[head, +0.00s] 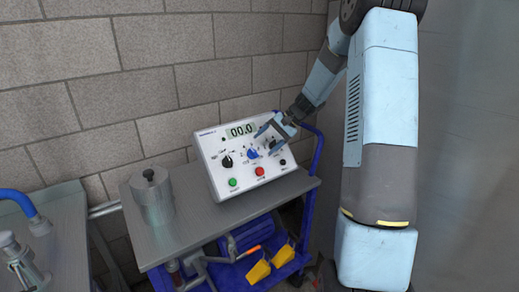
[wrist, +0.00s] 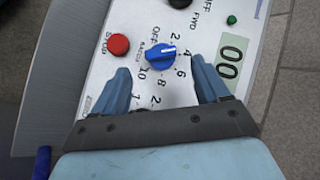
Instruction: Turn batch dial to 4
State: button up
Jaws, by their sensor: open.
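The batch dial is a blue knob with a white pointer line, in the wrist view (wrist: 161,57); it also shows on the control box in the head view (head: 252,154). Its pointer seems to lean toward the 4, but I cannot read it exactly. Printed numbers and OFF ring it. My gripper (wrist: 160,67) is open, with one blue finger on each side of the dial and gaps to it. In the head view my gripper (head: 266,139) is in front of the panel's right half and hides part of it. The control box (head: 212,149) is pale and tilted.
A metal canister (head: 153,197) stands left on the cart top (head: 205,222). A brick wall is behind.

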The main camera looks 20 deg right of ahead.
jog(key=v, duration=0.8)
jog(key=shift+d+r, duration=0.2)
jog(key=s+a+r+n+h, duration=0.25)
jog(key=s+a+r, duration=0.25)
jog(key=s, duration=0.3)
jog(key=s+a+r+n+h, duration=0.1)
jog(key=s+a+r+h, duration=0.3)
jog(key=s, duration=0.5)
jog(key=s+r+n+t+h, duration=0.1)
jog(key=s, duration=0.8)
jog(key=s+r+n+t+h, duration=0.1)
jog(key=s+r+t, duration=0.1)
jog(key=s, duration=0.7)
jog(key=shift+s+a+r+t, duration=0.25)
jog(key=shift+s+a+t, duration=0.1)
jog(key=shift+a, duration=0.1)
jog(key=shift+n, duration=0.25)
jog(key=shift+c, duration=0.2)
